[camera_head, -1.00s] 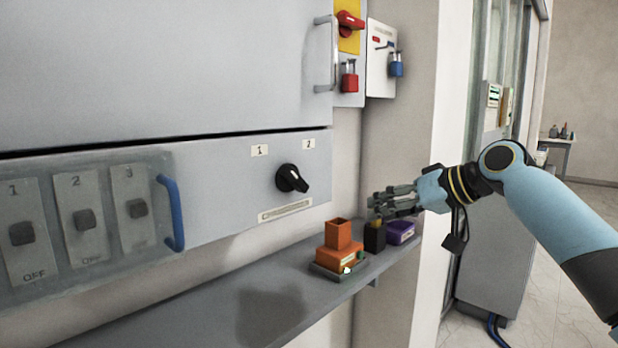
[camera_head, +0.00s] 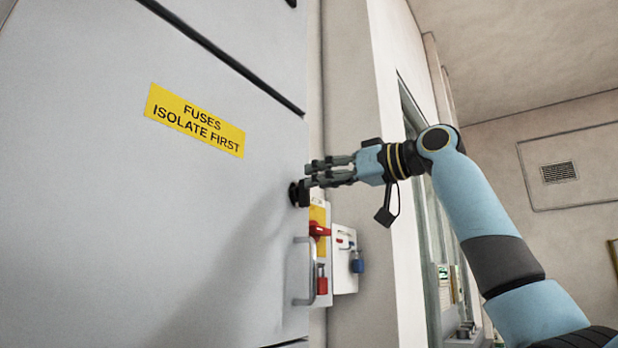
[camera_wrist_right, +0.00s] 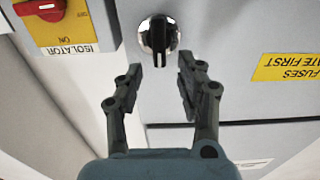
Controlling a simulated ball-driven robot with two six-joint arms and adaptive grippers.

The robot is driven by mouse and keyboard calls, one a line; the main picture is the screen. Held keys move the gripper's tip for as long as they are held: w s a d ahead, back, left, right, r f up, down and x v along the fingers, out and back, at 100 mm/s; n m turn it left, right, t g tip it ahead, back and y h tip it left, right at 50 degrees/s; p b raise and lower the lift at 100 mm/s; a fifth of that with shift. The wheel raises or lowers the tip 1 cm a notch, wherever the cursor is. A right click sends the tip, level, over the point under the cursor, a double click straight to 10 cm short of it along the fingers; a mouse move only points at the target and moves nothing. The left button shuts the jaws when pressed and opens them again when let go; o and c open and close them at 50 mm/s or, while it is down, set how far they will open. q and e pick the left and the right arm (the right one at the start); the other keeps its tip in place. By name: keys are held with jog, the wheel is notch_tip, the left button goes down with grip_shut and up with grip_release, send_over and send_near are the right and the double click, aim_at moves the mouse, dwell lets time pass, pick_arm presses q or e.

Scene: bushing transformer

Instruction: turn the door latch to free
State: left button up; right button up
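The door latch is a black knob (camera_head: 299,194) on the right edge of the grey cabinet door (camera_head: 130,200). In the right wrist view the latch (camera_wrist_right: 159,37) shows a black bar across a round bright base, with the bar running up and down in the picture. My right gripper (camera_head: 310,178) is close in front of the latch. In the right wrist view the right gripper (camera_wrist_right: 159,72) is open, its two fingers apart below the latch with nothing between them. The latch lies just beyond the fingertips. My left gripper is in neither view.
A yellow label (camera_head: 194,120) reads "FUSES ISOLATE FIRST". Below the latch are a door handle (camera_head: 302,272), a red isolator switch (camera_head: 319,229), a red padlock (camera_head: 322,284) and a blue padlock (camera_head: 357,262). A wall stands close on the right.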

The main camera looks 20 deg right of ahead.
aim_at(303, 193)
jog(key=shift+x, duration=1.7)
jog(key=shift+c, duration=0.4)
